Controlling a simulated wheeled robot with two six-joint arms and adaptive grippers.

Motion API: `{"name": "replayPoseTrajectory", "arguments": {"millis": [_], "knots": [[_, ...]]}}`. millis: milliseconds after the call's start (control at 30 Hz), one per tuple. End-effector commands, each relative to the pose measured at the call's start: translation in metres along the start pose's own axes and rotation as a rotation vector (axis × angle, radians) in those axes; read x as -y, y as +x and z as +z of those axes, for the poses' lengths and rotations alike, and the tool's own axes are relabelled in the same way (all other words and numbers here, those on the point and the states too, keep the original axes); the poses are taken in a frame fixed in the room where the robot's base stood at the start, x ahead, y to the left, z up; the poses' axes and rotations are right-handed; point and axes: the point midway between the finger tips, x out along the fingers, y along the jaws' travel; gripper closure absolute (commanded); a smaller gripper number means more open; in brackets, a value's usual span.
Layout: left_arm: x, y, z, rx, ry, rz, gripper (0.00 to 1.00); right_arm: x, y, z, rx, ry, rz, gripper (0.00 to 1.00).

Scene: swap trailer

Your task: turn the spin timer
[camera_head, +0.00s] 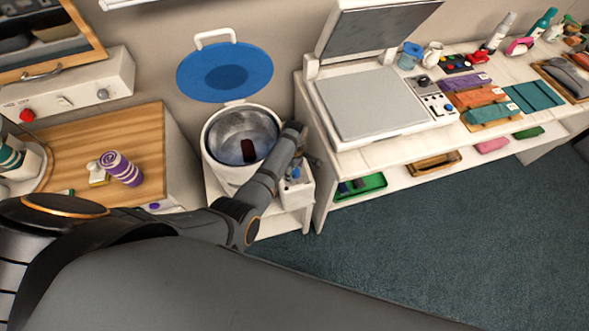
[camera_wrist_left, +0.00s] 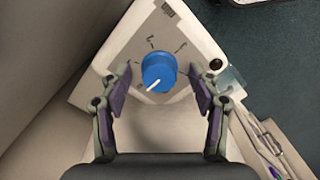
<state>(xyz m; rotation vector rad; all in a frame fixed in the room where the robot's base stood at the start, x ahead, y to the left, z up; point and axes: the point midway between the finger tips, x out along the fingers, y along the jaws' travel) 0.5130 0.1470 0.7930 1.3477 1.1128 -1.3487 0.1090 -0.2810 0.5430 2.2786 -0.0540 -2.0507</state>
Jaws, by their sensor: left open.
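The spin timer is a round blue knob (camera_wrist_left: 158,72) with a white pointer line, set on a grey panel with dial marks. The pointer is directed toward the lower left in the wrist view. My left gripper (camera_wrist_left: 160,92) is open, with one finger on each side of the knob; I see gaps between the fingers and the knob. My right gripper is not in view.
A bench with a heat press (camera_head: 372,105) is to the right. A wooden counter (camera_head: 88,150) with a purple-wrapped roll (camera_head: 121,169) is to the left. Open carpet (camera_head: 430,230) lies at lower right.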

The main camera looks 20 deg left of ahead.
Motion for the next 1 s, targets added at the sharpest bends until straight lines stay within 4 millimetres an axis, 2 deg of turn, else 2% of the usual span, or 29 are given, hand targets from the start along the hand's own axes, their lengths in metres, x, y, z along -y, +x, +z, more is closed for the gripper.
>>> {"name": "replayPoseTrajectory", "arguments": {"millis": [167,567,767,1000], "knots": [[-0.0002,-0.0004,-0.0003,0.000,0.000,0.001,0.39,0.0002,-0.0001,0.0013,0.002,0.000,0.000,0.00],[-0.0001,-0.0006,-0.0003,-0.001,0.000,0.000,0.93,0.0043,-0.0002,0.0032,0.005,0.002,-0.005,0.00],[-0.0001,-0.0011,-0.0003,-0.001,0.015,0.000,0.93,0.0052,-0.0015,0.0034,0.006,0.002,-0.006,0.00],[-0.0003,-0.0025,-0.0004,-0.001,0.116,0.000,0.93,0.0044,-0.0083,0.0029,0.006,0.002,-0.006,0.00]]}}
